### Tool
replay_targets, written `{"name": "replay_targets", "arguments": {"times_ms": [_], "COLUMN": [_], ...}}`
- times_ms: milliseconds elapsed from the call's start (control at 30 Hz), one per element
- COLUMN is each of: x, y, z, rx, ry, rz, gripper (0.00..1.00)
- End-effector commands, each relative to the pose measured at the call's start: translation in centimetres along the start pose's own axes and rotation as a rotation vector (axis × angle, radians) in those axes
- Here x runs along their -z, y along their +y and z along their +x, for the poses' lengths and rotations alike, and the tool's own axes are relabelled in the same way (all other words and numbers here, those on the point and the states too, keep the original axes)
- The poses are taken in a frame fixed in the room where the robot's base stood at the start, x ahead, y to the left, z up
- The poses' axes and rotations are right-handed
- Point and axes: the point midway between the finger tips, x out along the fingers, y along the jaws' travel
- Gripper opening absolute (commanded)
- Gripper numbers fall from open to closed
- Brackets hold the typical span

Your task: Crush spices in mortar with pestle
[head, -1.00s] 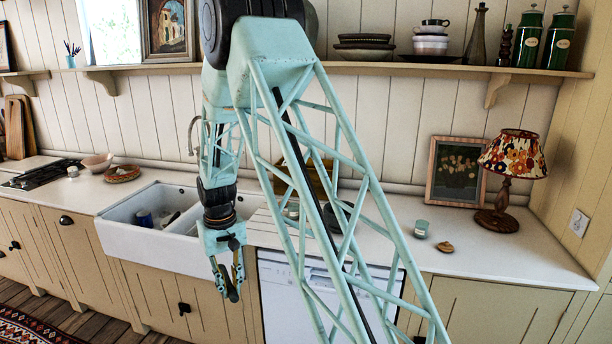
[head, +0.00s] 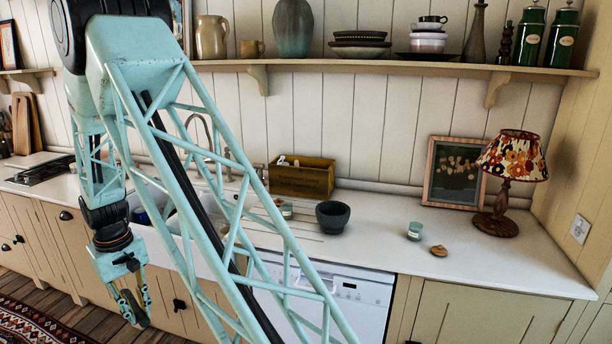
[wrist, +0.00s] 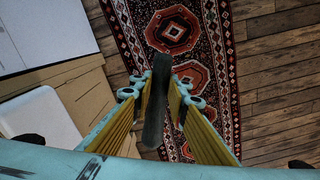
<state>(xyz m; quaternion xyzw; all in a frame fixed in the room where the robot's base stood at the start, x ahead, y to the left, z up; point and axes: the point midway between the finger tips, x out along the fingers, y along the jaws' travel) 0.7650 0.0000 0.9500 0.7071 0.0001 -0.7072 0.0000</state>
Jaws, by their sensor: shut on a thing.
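The dark stone mortar (head: 333,218) stands upright on the white counter, right of the sink; its inside is too dark to read. My gripper (head: 130,303) is at the lower left, in front of the sink cabinets and below counter height, well left of the mortar. It is shut on a dark, long pestle (wrist: 156,100), which lies between the yellow-padded fingers in the wrist view and points out past them. A small pale jar (head: 415,231) stands right of the mortar, with a round wooden lid (head: 439,250) beside it. Whether the jar holds spices cannot be told.
A wooden box (head: 301,180) and another small jar (head: 286,210) stand behind and left of the mortar. A lamp (head: 496,222) and a framed picture (head: 453,172) stand at the right. My arm crosses in front of the sink.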

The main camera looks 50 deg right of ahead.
Motion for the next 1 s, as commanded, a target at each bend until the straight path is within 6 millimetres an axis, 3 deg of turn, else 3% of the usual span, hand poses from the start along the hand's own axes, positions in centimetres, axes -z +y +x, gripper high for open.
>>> {"name": "replay_targets", "arguments": {"times_ms": [667, 867, 1000], "x": [0.0, -0.7, -1.9], "y": [0.1, 1.3, 3.4], "z": [0.0, 0.2, 0.6], "rx": [0.0, 0.0, -0.001], "ry": [-0.001, -0.018, -0.047], "rz": [-0.001, -0.022, -0.06], "gripper": [0.02, 0.02, 0.02]}}
